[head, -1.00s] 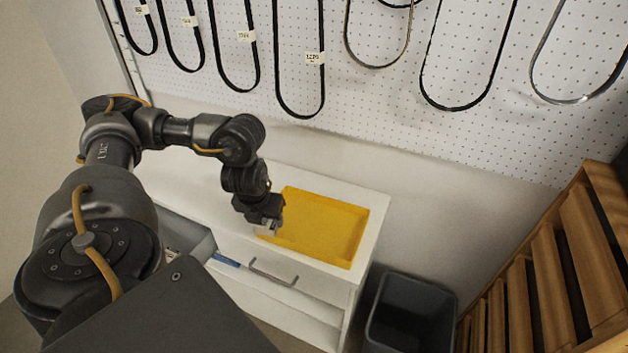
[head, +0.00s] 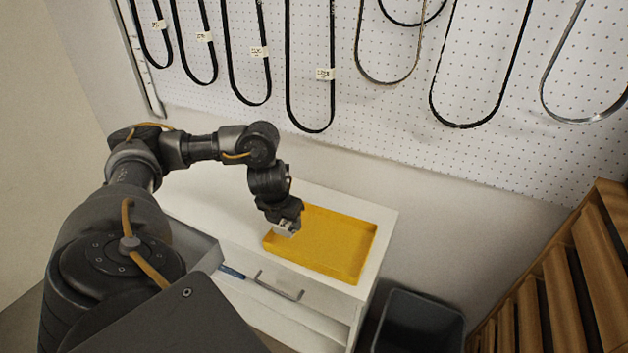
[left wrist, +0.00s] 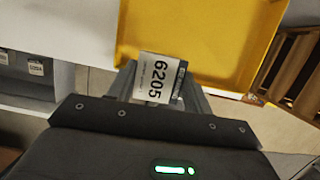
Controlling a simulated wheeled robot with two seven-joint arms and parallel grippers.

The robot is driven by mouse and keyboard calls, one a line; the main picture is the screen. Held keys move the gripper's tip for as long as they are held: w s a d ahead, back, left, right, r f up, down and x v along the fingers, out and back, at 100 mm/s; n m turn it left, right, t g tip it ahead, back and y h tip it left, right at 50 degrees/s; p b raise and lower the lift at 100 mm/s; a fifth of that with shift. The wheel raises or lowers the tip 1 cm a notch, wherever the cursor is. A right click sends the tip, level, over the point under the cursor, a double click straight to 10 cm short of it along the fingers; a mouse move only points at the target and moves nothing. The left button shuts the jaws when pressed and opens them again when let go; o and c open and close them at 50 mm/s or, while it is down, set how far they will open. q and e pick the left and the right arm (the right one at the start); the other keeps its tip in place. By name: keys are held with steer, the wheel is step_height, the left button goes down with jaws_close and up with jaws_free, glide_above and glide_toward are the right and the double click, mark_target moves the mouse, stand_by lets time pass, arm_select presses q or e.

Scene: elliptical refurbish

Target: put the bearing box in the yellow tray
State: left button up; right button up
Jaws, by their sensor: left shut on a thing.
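The bearing box (left wrist: 160,78) is small, with a white label reading 6205. In the left wrist view it sits between the fingers of my left gripper (left wrist: 162,88), which is shut on it. In the head view my left gripper (head: 287,227) holds the box (head: 285,231) over the left end of the yellow tray (head: 335,265). The yellow tray lies on the white cabinet top and looks empty. It also shows beyond the box in the left wrist view (left wrist: 215,40). My right gripper is not in view.
The white cabinet (head: 215,205) has an open drawer at its left; more labelled boxes (left wrist: 36,67) show there in the left wrist view. A dark bin (head: 415,320) stands right of the cabinet. Wooden slats (head: 560,290) rise at the far right. Belts hang on the pegboard (head: 400,130) behind.

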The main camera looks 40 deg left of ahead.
arm_select(q)
glide_toward(314, 237)
steer(key=shift+w+a+f, duration=0.3)
steer(key=shift+a+f, duration=0.15)
steer(key=shift+f, duration=0.1)
steer(key=shift+w+d+f+p, duration=0.1)
steer(key=shift+w+f+p, duration=0.2)
steer(key=shift+w+f, duration=0.35)
step_height(314, 237, down, 2)
steer(key=shift+s+f+p, duration=0.15)
steer(key=shift+p, duration=0.45)
steer(key=shift+f, duration=0.45)
steer(key=shift+f, duration=0.1)
steer(key=o, duration=1)
